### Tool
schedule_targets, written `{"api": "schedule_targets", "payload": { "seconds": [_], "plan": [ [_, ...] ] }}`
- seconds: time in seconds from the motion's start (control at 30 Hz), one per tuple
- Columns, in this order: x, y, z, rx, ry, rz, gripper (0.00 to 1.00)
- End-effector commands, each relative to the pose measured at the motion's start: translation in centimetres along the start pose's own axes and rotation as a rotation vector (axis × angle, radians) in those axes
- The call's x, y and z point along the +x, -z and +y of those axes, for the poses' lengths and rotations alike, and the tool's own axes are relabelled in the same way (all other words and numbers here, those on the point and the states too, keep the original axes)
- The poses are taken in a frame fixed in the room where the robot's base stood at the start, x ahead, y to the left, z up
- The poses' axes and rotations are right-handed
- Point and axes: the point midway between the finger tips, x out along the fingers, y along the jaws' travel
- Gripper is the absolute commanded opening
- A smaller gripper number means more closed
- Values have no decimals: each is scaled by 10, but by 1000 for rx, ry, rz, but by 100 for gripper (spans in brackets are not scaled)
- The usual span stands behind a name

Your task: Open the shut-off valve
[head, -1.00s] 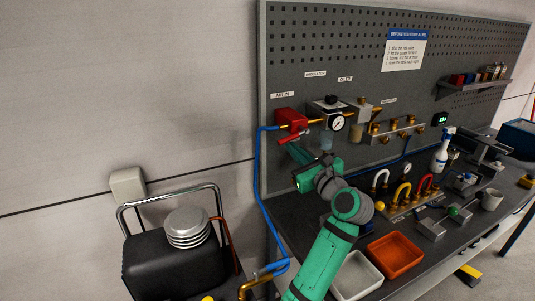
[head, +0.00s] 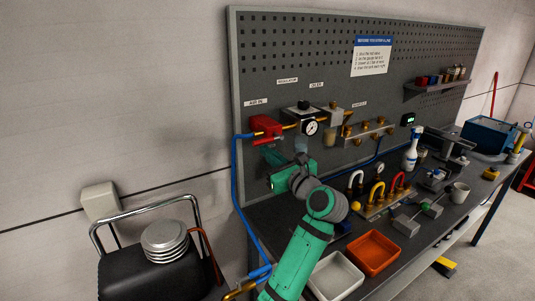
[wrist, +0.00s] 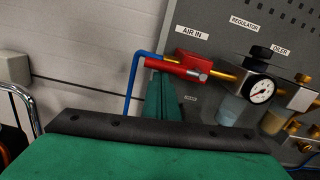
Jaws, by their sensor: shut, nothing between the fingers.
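The shut-off valve (head: 265,126) is a red block under the AIR IN label on the pegboard, with a blue hose entering from the left and brass pipe leaving to the right. In the wrist view the valve (wrist: 197,60) has a red lever (wrist: 180,67) in front of it, lying roughly along the pipe with a slight tilt. My gripper (head: 270,153) is just below the valve. Its green fingers (wrist: 165,84) are shut and empty, with their tips just under the lever. Whether they touch the lever I cannot tell.
A regulator with a gauge (head: 310,127) and an oiler (head: 333,117) are right of the valve.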

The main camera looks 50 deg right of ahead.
Motion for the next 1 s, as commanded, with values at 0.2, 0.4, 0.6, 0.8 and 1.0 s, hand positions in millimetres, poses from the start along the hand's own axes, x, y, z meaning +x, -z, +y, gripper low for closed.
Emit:
{"api": "schedule_targets", "payload": {
  "seconds": [0.2,0.4,0.6,0.8,1.0],
  "plan": [
    [-1,6,1,0,0,0,0],
    [-6,38,5,2,-2,4,0],
    [-44,39,9,-1,-4,-1,0],
    [-83,39,5,-2,2,-1,0],
    [-105,40,2,0,6,1,0]
  ]
}}
